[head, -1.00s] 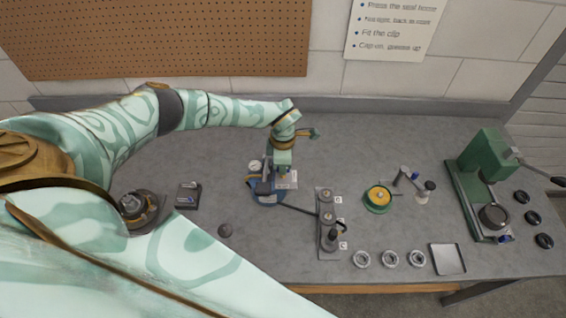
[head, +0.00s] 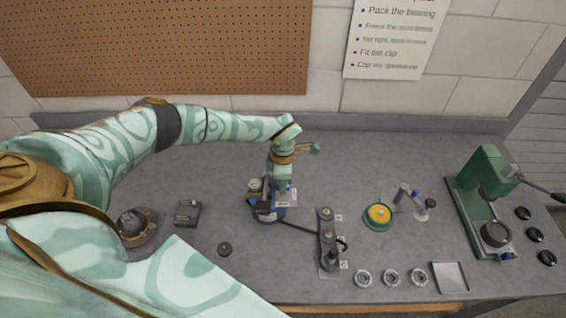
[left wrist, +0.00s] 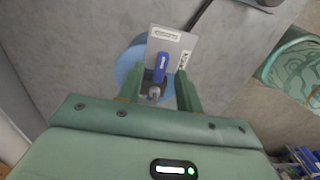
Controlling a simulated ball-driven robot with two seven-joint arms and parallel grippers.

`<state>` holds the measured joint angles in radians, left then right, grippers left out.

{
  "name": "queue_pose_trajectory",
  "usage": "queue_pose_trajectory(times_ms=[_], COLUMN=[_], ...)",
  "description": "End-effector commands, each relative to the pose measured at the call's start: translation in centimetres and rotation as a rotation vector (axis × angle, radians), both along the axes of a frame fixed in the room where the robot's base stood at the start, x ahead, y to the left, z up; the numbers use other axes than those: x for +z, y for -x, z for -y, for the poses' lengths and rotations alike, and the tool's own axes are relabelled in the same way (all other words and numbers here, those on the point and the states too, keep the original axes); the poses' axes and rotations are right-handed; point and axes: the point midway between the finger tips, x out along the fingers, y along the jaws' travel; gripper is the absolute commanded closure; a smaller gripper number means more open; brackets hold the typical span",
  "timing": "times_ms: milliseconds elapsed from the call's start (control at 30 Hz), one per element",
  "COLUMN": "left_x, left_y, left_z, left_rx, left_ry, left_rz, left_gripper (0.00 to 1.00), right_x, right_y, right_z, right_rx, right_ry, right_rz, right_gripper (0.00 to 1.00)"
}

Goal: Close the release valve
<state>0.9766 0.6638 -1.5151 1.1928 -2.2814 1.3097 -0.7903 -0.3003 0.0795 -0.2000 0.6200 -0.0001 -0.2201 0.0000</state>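A blue pump unit (head: 268,214) with a round gauge (head: 254,184) stands mid-bench, with a dark hose leading to the right. In the left wrist view, a blue lever (left wrist: 160,67) sits on a grey labelled plate (left wrist: 176,45) above the round blue body (left wrist: 127,64), with a small silver stem (left wrist: 154,93) below the lever. It appears to be the release valve; its setting cannot be told. My left gripper (left wrist: 158,91) is open, pointing down, one finger on each side of the stem. It also shows in the head view (head: 283,192). My right gripper is not in view.
Right of the pump stand a grey block with posts (head: 328,240), a green and yellow round part (head: 378,215) and a green press (head: 485,200). Several rings (head: 391,278) and a tray (head: 450,277) lie near the front edge. The bench behind the pump is clear.

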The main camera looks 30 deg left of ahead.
Motion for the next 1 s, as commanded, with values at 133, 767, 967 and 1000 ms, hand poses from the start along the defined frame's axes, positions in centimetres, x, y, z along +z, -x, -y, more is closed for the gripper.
queue_pose_trajectory(times_ms=[133,767,967,1000], left_x=[3.5,15.0,15.1,15.1], left_y=[-0.2,0.0,-0.1,-0.1], left_z=[-0.1,-0.1,0.0,0.0], left_rx=[-0.001,0.001,0.001,0.001], left_ry=[0.0,0.0,0.0,0.0], left_rz=[0.006,0.002,0.002,0.002], left_gripper=[0.65,0.65,0.65,0.65], right_x=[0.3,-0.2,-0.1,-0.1], right_y=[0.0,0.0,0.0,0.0], right_z=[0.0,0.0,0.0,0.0], right_rx=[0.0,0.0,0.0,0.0], right_ry=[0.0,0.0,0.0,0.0], right_rz=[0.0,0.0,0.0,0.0], right_gripper=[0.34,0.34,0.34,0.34])
